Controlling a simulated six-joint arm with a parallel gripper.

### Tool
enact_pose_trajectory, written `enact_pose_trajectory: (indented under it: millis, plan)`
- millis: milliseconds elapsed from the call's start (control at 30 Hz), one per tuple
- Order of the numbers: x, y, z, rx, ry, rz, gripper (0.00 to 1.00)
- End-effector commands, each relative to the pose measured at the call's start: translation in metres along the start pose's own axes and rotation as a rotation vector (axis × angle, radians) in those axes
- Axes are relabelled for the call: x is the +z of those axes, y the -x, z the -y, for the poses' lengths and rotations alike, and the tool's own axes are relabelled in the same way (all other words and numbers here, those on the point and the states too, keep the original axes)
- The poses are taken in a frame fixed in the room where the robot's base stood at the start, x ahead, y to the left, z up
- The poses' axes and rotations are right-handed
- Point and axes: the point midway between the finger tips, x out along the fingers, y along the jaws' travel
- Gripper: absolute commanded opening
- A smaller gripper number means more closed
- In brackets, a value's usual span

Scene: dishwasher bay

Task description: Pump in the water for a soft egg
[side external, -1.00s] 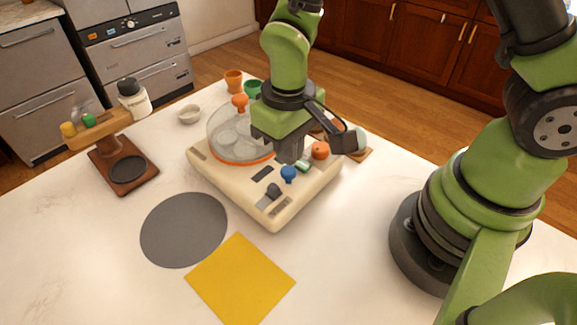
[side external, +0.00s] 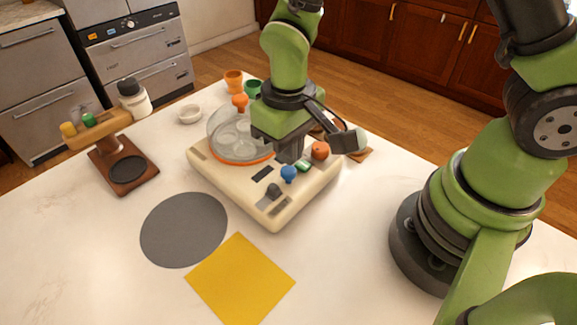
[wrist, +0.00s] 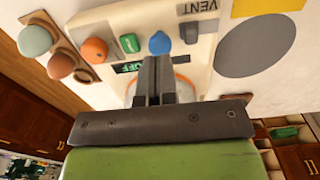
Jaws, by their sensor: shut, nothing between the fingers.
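The cream egg cooker (side external: 235,190) stands on the white table, with a clear domed lid (side external: 225,125) topped by an orange knob (side external: 240,102). On its front panel are a blue knob (side external: 288,174), a green button (side external: 304,166), an orange dial (side external: 320,150) and a dark slider (side external: 273,190). My gripper (side external: 290,160) is shut and empty, pointing down just behind the blue knob. In the wrist view the closed fingertips (wrist: 155,60) sit right beside the blue knob (wrist: 160,43); I cannot tell if they touch. The display (wrist: 128,67), partly hidden, seems to read "OFF".
Eggs (wrist: 35,40) sit in a wooden holder near the cooker's right side. A wooden stand (side external: 122,165), a white bottle (side external: 133,97), a small bowl (side external: 190,114) and cups (side external: 233,80) stand around. A grey disc (side external: 184,230) and yellow mat (side external: 240,279) lie in front.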

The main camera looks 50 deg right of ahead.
Motion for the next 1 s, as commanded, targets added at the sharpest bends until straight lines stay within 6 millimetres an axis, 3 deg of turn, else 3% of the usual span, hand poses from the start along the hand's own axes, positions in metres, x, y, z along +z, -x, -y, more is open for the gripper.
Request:
enact_pose_trajectory:
  millis: [1000]
  plan:
    - [0.0001,-0.0091,0.0,0.001,0.0,0.002,0.0]
